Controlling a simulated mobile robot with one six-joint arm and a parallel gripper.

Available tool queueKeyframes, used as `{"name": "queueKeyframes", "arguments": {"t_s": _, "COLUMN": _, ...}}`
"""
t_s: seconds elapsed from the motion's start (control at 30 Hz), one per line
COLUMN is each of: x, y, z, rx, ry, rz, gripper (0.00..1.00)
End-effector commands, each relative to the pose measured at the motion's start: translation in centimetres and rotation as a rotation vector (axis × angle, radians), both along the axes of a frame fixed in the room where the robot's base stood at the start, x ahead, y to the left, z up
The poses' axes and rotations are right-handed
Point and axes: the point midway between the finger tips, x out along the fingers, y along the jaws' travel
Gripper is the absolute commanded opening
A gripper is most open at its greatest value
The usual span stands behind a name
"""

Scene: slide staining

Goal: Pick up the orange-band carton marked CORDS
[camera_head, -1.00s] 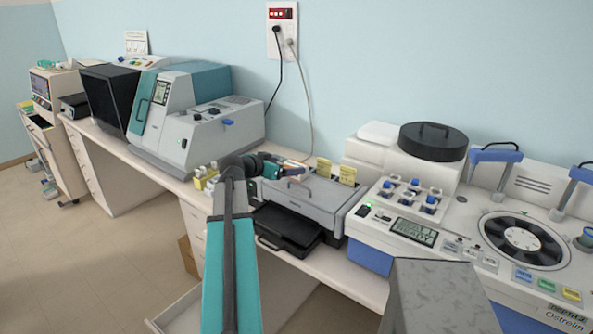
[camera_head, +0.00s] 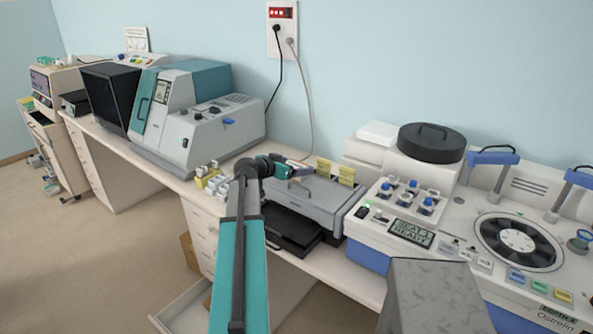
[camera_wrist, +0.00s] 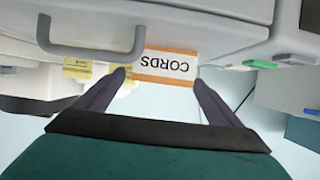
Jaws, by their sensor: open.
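The carton marked CORDS (camera_wrist: 166,66) has a white label face with orange bands. In the wrist view it shows upside down at the middle, between the two fingertips of my gripper (camera_wrist: 160,77). My gripper is open, with one finger on each side of the carton; whether they touch it I cannot tell. In the head view my gripper (camera_head: 303,168) is above the back of the grey lidded machine (camera_head: 315,203), near the wall. The carton is mostly hidden there by the gripper.
Two yellow-labelled items (camera_head: 335,172) stand close to the right of my gripper. A teal and grey machine (camera_head: 195,110) is to the left, and a white stainer (camera_head: 470,240) to the right. A grey cable (camera_head: 305,100) hangs behind on the wall.

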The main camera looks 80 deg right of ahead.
Motion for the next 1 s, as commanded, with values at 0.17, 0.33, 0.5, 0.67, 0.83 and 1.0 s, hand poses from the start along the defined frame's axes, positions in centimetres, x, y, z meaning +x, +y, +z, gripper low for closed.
{"name": "queueKeyframes", "arguments": {"t_s": 0.17, "x": -0.02, "y": 0.01, "z": 0.02, "rx": 0.0, "ry": 0.0, "rz": 0.0, "gripper": 0.88}}
{"name": "queueKeyframes", "arguments": {"t_s": 0.33, "x": -0.02, "y": 0.01, "z": 0.03, "rx": 0.0, "ry": 0.0, "rz": 0.0, "gripper": 0.71}}
{"name": "queueKeyframes", "arguments": {"t_s": 0.5, "x": -0.03, "y": 0.0, "z": 0.03, "rx": 0.0, "ry": 0.0, "rz": -0.001, "gripper": 0.44}}
{"name": "queueKeyframes", "arguments": {"t_s": 0.67, "x": -0.03, "y": 0.0, "z": 0.04, "rx": 0.0, "ry": 0.0, "rz": -0.001, "gripper": 0.44}}
{"name": "queueKeyframes", "arguments": {"t_s": 0.83, "x": -0.05, "y": 0.0, "z": 0.11, "rx": 0.0, "ry": 0.0, "rz": -0.001, "gripper": 0.44}}
{"name": "queueKeyframes", "arguments": {"t_s": 1.0, "x": -0.05, "y": -0.02, "z": 0.55, "rx": -0.001, "ry": 0.0, "rz": 0.0, "gripper": 0.44}}
